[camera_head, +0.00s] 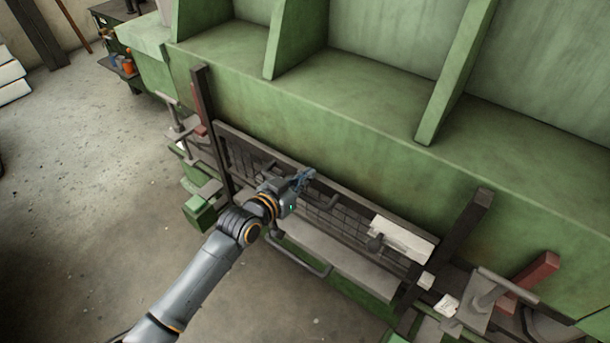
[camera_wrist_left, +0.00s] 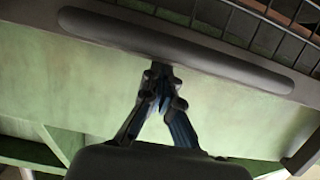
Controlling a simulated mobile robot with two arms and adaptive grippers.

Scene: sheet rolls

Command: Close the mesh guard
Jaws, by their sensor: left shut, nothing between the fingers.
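The mesh guard (camera_head: 345,222), a dark frame with wire mesh, spans the front of the green machine between two dark posts. Its frame tilts away from the upright front; I cannot tell its exact angle. A dark handle bar (camera_head: 323,199) sits on it beside my left gripper. My left gripper (camera_head: 305,176) is shut and empty at the guard's upper edge. In the left wrist view the closed fingertips (camera_wrist_left: 161,72) meet the edge of a long dark rounded bar (camera_wrist_left: 180,52); contact is unclear. Mesh (camera_wrist_left: 265,35) shows beyond it. My right gripper is out of view.
The green machine (camera_head: 330,130) with upright ribs fills the back. A second handle (camera_head: 298,262) hangs below the guard by a grey ledge (camera_head: 335,258). Posts (camera_head: 212,135) (camera_head: 455,235) and brackets flank the guard. The concrete floor (camera_head: 90,190) at left is clear.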

